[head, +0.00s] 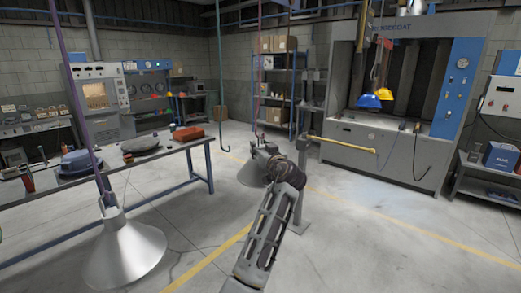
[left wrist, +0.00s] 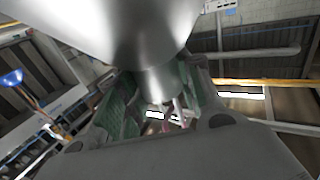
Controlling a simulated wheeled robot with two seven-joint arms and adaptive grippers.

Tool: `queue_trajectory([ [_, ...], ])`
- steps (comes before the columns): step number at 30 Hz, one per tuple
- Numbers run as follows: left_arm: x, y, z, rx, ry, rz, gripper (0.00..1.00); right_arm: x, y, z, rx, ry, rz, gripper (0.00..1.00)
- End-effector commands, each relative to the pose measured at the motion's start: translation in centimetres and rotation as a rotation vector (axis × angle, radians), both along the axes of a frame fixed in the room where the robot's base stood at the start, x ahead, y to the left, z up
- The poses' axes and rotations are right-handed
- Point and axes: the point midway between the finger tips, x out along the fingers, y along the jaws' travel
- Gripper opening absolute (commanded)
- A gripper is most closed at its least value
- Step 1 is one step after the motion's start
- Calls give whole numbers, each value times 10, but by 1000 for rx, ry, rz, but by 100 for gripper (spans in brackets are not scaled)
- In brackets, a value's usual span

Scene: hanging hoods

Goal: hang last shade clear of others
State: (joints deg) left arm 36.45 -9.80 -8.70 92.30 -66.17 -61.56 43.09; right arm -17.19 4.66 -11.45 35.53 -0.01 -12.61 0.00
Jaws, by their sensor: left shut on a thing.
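My left gripper (head: 262,158) is shut on a grey metal shade (head: 250,175), which hangs bell-down mid-floor. In the left wrist view the shade (left wrist: 130,25) fills the top, its neck between the green-padded fingers (left wrist: 155,95). A pink hook rod (head: 257,75) comes down at the gripper; its lower end is hidden, so I cannot tell whether it holds the shade. A dark green hook (head: 223,130) hangs empty to the left. A silver shade (head: 125,252) hangs on the purple hook rod (head: 75,95). My right gripper is out of view.
A workbench (head: 160,152) with several items stands at left. A post with a yellow arm (head: 342,144) stands just right of the held shade. A spray booth (head: 345,135) is behind the coloured shades. The floor between bench and post is mostly clear.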

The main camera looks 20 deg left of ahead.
Motion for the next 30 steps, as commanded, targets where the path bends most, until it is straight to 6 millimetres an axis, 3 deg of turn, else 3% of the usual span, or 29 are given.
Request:
queue_trajectory([
  [24,0,0,-6,0,-1,0,0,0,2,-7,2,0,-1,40],
  [25,0,0,-6,0,-1,0,37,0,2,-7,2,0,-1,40],
  [30,0,0,-7,1,-1,0,59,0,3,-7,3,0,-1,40],
])
